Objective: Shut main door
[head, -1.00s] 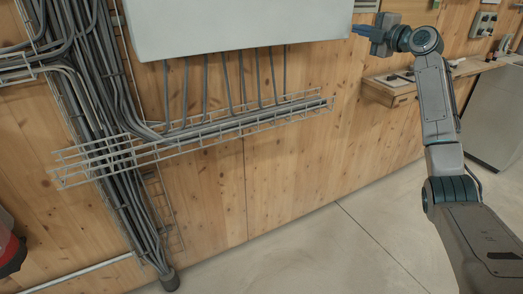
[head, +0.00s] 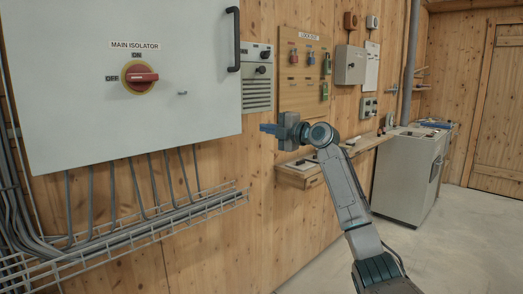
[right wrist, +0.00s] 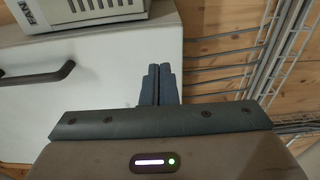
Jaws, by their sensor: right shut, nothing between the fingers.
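The main door is the large pale grey cabinet front (head: 90,110), marked MAIN ISOLATOR, at the left of the head view. It carries a red rotary switch (head: 140,77) on a yellow disc and a black bar handle (head: 233,38) near its right edge. I cannot tell whether the door stands slightly ajar. My right gripper (head: 264,128) is shut and empty, just right of the door's lower right corner and apart from the handle. In the right wrist view its fingers (right wrist: 158,72) are together in front of the pale panel, with the dark handle (right wrist: 38,77) to the left. My left gripper is out of view.
A vented grey box (head: 257,78) sits right of the cabinet. A lockout board (head: 304,85) hangs beyond it, above a wooden shelf (head: 300,176). A wire cable tray (head: 150,228) runs below the cabinet. A grey floor unit (head: 405,180) stands farther right; floor nearby is clear.

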